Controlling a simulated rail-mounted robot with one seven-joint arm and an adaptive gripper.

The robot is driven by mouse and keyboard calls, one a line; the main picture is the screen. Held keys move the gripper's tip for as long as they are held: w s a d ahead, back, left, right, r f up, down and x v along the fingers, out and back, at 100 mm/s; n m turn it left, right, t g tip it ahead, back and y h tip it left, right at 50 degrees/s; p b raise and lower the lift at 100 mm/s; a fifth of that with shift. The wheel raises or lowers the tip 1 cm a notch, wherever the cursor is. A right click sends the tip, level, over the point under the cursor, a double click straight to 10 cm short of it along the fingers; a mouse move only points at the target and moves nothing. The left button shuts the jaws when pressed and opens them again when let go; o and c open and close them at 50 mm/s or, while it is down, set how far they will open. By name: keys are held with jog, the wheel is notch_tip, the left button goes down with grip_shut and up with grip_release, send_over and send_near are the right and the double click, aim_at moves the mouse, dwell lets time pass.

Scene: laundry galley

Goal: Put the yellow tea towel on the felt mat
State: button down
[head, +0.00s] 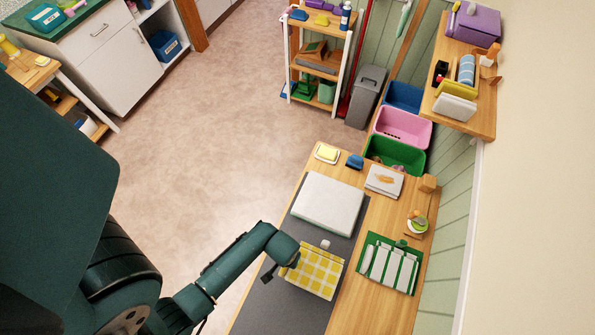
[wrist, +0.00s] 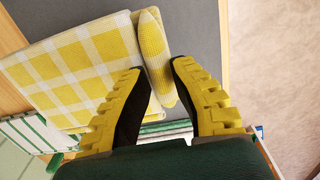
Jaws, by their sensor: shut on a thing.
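The yellow tea towel (head: 318,271), checked in yellow and white, is at the front part of the work table. My gripper (head: 283,266) is at its left edge in the head view. In the wrist view, my gripper (wrist: 160,72) is shut on a thick yellow-and-white fold of the towel (wrist: 85,62), between its yellow-padded fingers. The rest of the towel spreads out to the left there. The dark grey felt mat (head: 262,308) runs lengthwise along the table, and the towel is over part of it. I cannot tell whether the towel touches it.
A thick white folded cloth (head: 328,203) lies on the mat behind the towel. A small whitish object (head: 325,244) is near the towel's back edge. The mat's front left is bare.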

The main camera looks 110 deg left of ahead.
jog(key=s+f, duration=0.1)
jog(key=s, duration=0.1)
jog(key=s+a+f+b, duration=0.1)
jog(key=f, duration=0.1)
jog(key=s+f+b, duration=0.1)
jog(key=s, duration=0.1)
jog(key=shift+s+a+f, duration=0.3)
jog(key=shift+s+a, duration=0.05)
jog(key=shift+a, duration=0.05)
jog(key=shift+f+b, duration=0.4)
jog(key=shift+f, duration=0.35)
jog(key=shift+f, duration=0.2)
jog(key=c, duration=1)
grip_release()
jog(key=shift+o, duration=0.2)
